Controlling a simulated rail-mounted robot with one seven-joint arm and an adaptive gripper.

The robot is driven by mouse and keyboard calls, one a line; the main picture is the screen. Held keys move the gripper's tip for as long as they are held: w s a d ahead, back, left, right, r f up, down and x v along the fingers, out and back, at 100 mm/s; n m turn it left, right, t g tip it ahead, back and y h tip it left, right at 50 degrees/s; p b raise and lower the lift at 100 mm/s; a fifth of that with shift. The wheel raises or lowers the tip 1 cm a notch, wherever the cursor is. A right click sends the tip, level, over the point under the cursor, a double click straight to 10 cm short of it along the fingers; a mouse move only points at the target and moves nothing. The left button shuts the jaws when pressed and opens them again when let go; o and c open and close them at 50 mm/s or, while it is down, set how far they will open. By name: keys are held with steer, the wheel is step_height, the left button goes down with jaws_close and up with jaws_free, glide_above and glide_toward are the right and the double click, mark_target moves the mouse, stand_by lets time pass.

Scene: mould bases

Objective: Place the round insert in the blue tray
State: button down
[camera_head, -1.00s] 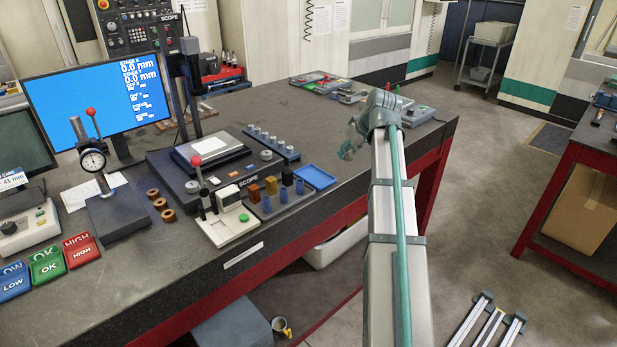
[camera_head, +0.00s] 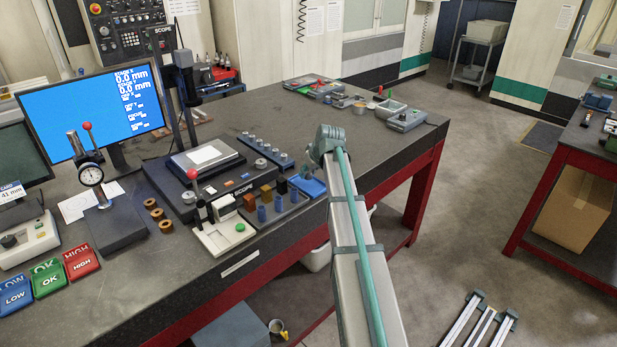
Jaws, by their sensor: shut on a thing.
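The blue tray (camera_head: 316,189) is a small, shallow tray at the right end of the row of small parts, near the bench's front edge. My gripper (camera_head: 307,174) points down and sits over or just behind the tray's back edge in this view. Its arm covers part of the tray's right side. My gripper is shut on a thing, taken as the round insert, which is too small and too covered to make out. I cannot tell whether it touches the tray.
Blue, orange and dark blocks (camera_head: 264,194) stand left of the tray. A rail of several grey pegs (camera_head: 268,152) lies behind. The scope stage (camera_head: 207,159) and a white device with a green button (camera_head: 224,236) are further left.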

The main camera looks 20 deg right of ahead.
mark_target(311, 175)
steer(key=shift+f, duration=1.45)
steer(key=shift+f, duration=0.15)
steer(key=c, duration=1.1)
jaws_free()
steer(key=shift+c, duration=0.2)
steer(key=shift+r, duration=0.2)
steer(key=b+v, duration=0.2)
steer(key=v, duration=1)
